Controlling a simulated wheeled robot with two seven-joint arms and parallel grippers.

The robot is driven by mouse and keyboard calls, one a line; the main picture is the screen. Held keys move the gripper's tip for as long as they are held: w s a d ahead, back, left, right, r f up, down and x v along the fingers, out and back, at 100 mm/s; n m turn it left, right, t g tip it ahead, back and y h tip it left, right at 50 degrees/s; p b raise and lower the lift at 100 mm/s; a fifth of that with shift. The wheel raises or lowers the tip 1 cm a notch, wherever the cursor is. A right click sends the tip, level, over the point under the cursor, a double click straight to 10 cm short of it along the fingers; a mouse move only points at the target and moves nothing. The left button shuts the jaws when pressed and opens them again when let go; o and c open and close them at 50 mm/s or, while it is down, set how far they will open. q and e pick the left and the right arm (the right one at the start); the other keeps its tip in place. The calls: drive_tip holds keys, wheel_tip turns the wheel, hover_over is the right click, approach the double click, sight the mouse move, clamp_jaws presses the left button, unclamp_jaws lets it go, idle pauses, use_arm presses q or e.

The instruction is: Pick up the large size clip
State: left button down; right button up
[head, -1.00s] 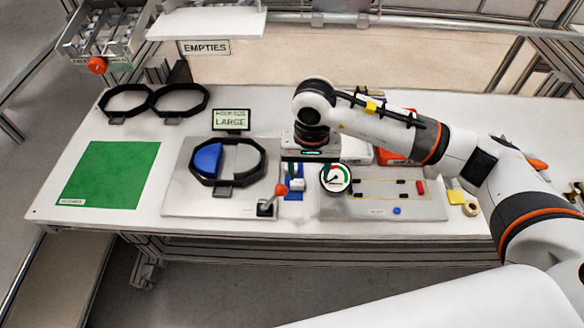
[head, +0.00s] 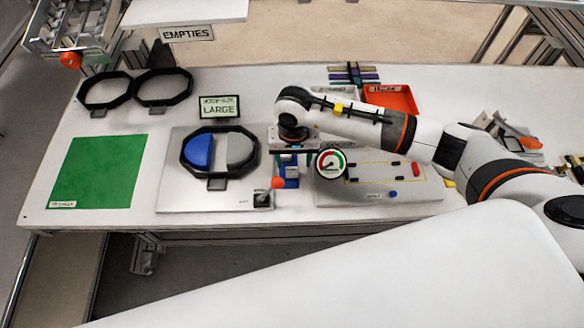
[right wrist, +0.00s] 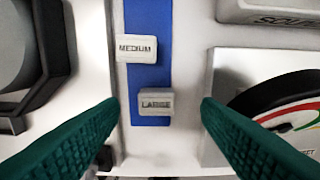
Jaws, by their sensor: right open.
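In the right wrist view the large size clip (right wrist: 155,103), a small grey block marked LARGE, lies on a blue strip (right wrist: 150,75). A similar clip marked MEDIUM (right wrist: 137,47) lies farther up the same strip. My right gripper (right wrist: 160,105) is open, with one green ridged finger on each side of the large clip's place in the picture; neither finger touches it. In the head view my right gripper (head: 290,160) hangs over the blue strip (head: 291,183) and partly hides it and the clips. My left gripper is not in view.
Left of the strip a black ring frame (head: 219,177) holds blue and grey halves, with an orange-knobbed lever (head: 277,183) beside it. Right of the strip stands a round gauge (head: 331,161). A sign (head: 219,107) reads LARGE. A green mat (head: 98,172) lies at left.

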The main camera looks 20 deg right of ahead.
sight(292, 170)
drive_tip(key=f, duration=0.2)
drive_tip(key=f+p, duration=0.1)
drive_tip(key=shift+s+a+f, duration=0.15)
drive_tip(key=shift+s+a, duration=0.1)
drive_tip(key=shift+w+f, duration=0.1)
drive_tip(key=shift+f, duration=0.15)
drive_tip(key=c, duration=1.1)
drive_tip(key=shift+o, duration=0.2)
drive_tip(key=shift+r, duration=0.1)
